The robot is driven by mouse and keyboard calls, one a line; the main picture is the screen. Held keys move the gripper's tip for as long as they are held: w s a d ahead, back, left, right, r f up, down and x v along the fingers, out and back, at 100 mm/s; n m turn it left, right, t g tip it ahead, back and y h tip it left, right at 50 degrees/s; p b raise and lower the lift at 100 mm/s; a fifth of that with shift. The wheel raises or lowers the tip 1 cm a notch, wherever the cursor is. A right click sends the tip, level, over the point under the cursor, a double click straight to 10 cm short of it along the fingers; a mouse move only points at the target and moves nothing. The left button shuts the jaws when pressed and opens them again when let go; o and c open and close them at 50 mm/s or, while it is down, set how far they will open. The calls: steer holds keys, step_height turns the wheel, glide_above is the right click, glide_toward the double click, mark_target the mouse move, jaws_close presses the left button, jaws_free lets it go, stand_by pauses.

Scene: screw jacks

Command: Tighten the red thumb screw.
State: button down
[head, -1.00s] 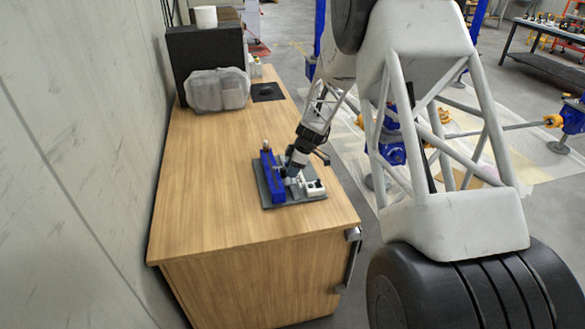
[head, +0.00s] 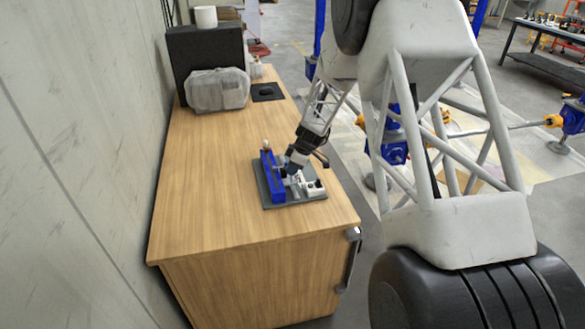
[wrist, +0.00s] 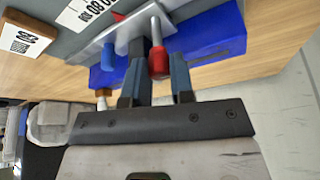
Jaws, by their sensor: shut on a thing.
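The red thumb screw (wrist: 158,64) shows in the wrist view, a rounded red head on a metal shaft that runs to a grey bracket (wrist: 128,38). My gripper (wrist: 159,70) has one finger on each side of the red head and is shut on it. A long blue block (wrist: 205,40) lies behind the fingers. In the head view my gripper (head: 291,170) is down at the fixture, beside the blue block (head: 271,177). The red screw is too small and covered to make out there.
The fixture's grey base plate (head: 290,203) sits on the wooden bench (head: 215,205) near its right edge. A blue knob (wrist: 108,56) stands close left of my fingers. A plastic-wrapped box (head: 217,90) and a black case (head: 205,55) are at the bench's back. The bench's front left is clear.

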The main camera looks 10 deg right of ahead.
steer(key=m+t+h, duration=0.1)
steer(key=m, duration=0.3)
steer(key=shift+s+a, duration=0.1)
steer(key=m+t+h, duration=0.1)
steer(key=m, duration=0.3)
steer(key=shift+a+m+t+h, duration=0.15)
steer(key=shift+m+h, duration=0.25)
steer(key=shift+m, duration=0.55)
steer(key=shift+d+m+t+h, duration=0.15)
steer(key=shift+m+h, duration=0.25)
steer(key=shift+m, duration=0.55)
steer(key=shift+a+m+h, duration=0.15)
steer(key=shift+m+h, duration=0.55)
steer(key=shift+m, duration=1.3)
steer(key=shift+a+m+h, duration=0.1)
steer(key=shift+m+h, duration=0.7)
steer(key=shift+m, duration=1.3)
steer(key=m+g+h, duration=0.1)
steer(key=m, duration=0.4)
steer(key=m+g, duration=0.1)
steer(key=m, duration=0.1)
steer(key=shift+g+h, duration=0.3)
steer(key=shift+h, duration=0.1)
steer(key=m+g, duration=0.1)
steer(key=m, duration=0.3)
steer(key=shift+g, duration=0.3)
